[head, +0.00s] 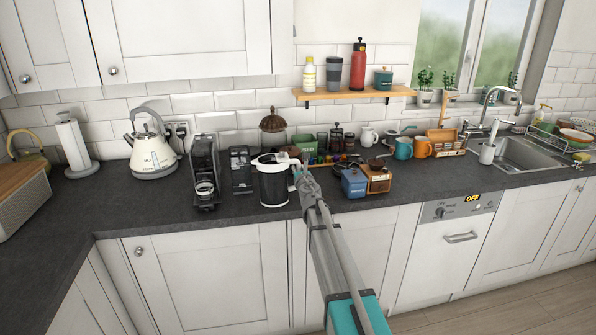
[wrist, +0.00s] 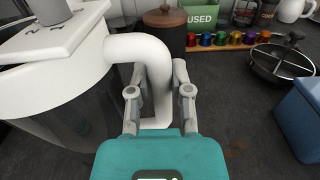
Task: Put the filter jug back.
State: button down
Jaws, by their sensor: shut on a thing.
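The filter jug (head: 273,184) is dark-bodied with a white lid and a white handle. It stands upright on the slate worktop, or very close above it; I cannot tell which. In the wrist view its white lid and rim (wrist: 60,45) fill the left side. My gripper (head: 303,178) is at the jug's right side. In the wrist view my gripper (wrist: 160,92) is shut on the jug's white handle (wrist: 146,50), with one finger on each side of it. The jug's base is not visible in the wrist view.
A black coffee machine (head: 204,170) and a dark box-shaped appliance (head: 241,170) stand left of the jug. A blue grinder (head: 354,182) stands to the right. Behind are a row of coloured capsules (wrist: 222,39) and a green box (wrist: 205,15).

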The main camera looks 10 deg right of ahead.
jog(key=shift+f, duration=0.15)
jog(key=c, duration=0.5)
grip_release()
jog(key=shift+c, duration=0.2)
jog(key=shift+r, duration=0.2)
jog(key=s, duration=1.2)
jog(key=shift+d, duration=0.15)
